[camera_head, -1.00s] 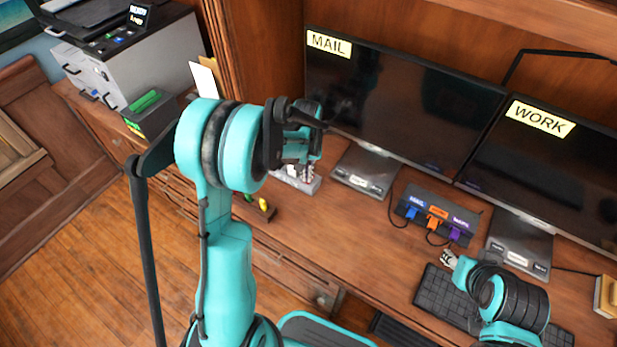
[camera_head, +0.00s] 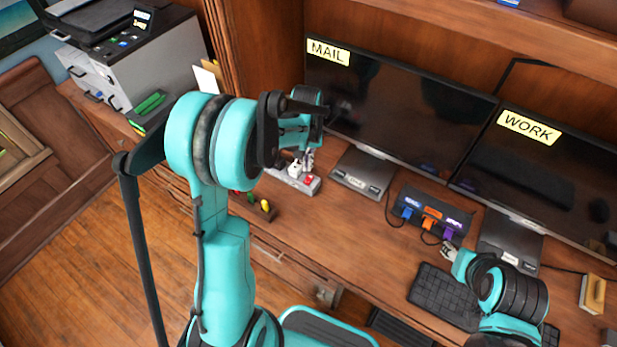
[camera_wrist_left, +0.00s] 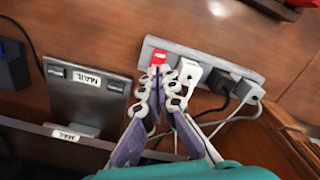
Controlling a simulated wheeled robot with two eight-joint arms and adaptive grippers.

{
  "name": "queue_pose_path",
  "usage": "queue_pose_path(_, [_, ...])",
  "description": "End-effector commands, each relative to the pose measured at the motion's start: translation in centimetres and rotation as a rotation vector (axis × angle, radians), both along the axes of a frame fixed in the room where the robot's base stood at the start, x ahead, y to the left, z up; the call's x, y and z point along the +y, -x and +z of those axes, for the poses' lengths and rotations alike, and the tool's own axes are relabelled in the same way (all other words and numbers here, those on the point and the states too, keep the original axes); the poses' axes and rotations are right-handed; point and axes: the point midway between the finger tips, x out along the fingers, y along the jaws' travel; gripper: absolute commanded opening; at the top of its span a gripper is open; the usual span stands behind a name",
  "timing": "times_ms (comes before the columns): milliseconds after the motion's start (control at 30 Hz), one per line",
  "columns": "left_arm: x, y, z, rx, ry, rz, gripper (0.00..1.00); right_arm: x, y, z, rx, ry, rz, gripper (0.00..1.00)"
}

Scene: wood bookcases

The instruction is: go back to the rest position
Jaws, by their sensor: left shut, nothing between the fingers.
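My left arm rises in the middle of the head view and reaches over the desk. My left gripper (camera_head: 308,160) is small there, partly behind my forearm, just above a power strip (camera_head: 307,186). In the left wrist view my left gripper (camera_wrist_left: 163,74) has its fingertips together, with nothing between them. They overlap the power strip (camera_wrist_left: 225,68) in the picture, by its red switch (camera_wrist_left: 172,50) and a white plug (camera_wrist_left: 190,72); I cannot tell whether they touch. My right gripper (camera_head: 449,250) is low over the desk near the keyboard; its fingers are too small to read.
Two monitors, labelled MAIL (camera_head: 400,100) and WORK (camera_head: 550,175), stand at the back. A dark hub (camera_head: 432,212) with coloured plugs and a keyboard (camera_head: 440,296) lie in front. A printer (camera_head: 155,60) is at left. Floor at lower left is clear.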

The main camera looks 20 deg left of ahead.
Motion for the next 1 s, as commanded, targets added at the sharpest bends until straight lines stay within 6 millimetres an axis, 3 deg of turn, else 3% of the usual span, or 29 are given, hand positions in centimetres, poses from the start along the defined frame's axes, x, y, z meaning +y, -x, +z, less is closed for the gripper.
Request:
queue_pose_path(367, [0.0, 0.0, 0.0, -0.002, -0.001, -0.001, 0.00, 0.0, 0.0, -0.1, 0.000, 0.000, 0.000, 0.40])
queue_pose_path(467, [-0.3, 0.4, 1.0, -0.017, -0.003, -0.012, 0.00, 0.0, 0.0, 0.0, 0.000, 0.000, 0.000, 0.40])
queue_pose_path(633, [-1.8, 2.7, 5.1, -0.105, -0.017, -0.067, 0.00, 0.0, 0.0, 0.0, 0.000, 0.000, 0.000, 0.40])
queue_pose_path(800, [-3.7, 6.3, 9.4, -0.230, -0.039, -0.146, 0.00, 0.0, 0.0, -0.1, 0.000, 0.000, 0.000, 0.40])
queue_pose_path(1000, [-5.6, 11.0, 12.5, -0.376, -0.067, -0.235, 0.00, 0.0, 0.0, 0.0, 0.000, 0.000, 0.000, 0.40])
